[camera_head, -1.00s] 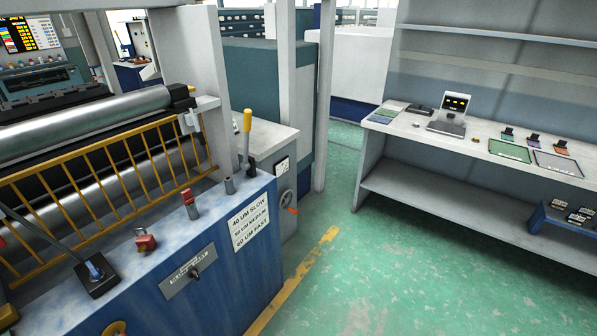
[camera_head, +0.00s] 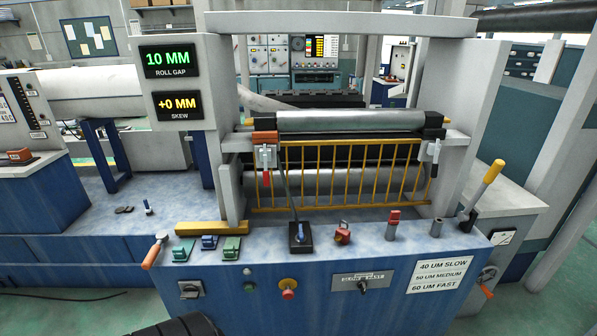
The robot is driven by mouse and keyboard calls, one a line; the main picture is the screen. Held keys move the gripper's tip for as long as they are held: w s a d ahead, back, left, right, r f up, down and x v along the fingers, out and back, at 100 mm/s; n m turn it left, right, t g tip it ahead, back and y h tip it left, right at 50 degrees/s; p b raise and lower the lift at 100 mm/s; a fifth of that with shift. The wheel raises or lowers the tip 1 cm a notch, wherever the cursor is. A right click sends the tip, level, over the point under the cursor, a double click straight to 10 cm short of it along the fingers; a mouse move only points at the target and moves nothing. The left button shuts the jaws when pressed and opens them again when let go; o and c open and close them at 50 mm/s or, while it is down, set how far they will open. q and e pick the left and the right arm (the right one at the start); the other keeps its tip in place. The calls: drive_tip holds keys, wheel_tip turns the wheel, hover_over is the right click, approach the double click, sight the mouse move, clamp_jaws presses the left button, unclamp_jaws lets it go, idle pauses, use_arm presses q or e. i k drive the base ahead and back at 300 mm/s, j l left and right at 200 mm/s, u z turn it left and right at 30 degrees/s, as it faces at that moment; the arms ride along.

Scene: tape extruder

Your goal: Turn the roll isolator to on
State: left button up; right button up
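The tape extruder's blue front panel (camera_head: 330,310) faces me, with several controls. A grey box with a black rotary knob (camera_head: 190,289) is on its left part. A metal plate with small lettering and a dark switch (camera_head: 362,286) is right of centre. I cannot read which control is the roll isolator, or its setting. A black box with a blue-tipped lever (camera_head: 299,235) stands on the ledge. The rollers (camera_head: 335,122) lie behind a yellow guard (camera_head: 350,172). Neither of my grippers shows.
A red button on a yellow base (camera_head: 288,288) is on the panel. An orange-handled crank (camera_head: 154,252) juts out at left, and a yellow-handled lever (camera_head: 485,185) rises at right. A display (camera_head: 168,60) reads 10 MM roll gap. Green floor shows at lower right.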

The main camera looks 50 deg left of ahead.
sight(189, 292)
drive_tip(key=u, duration=2.6)
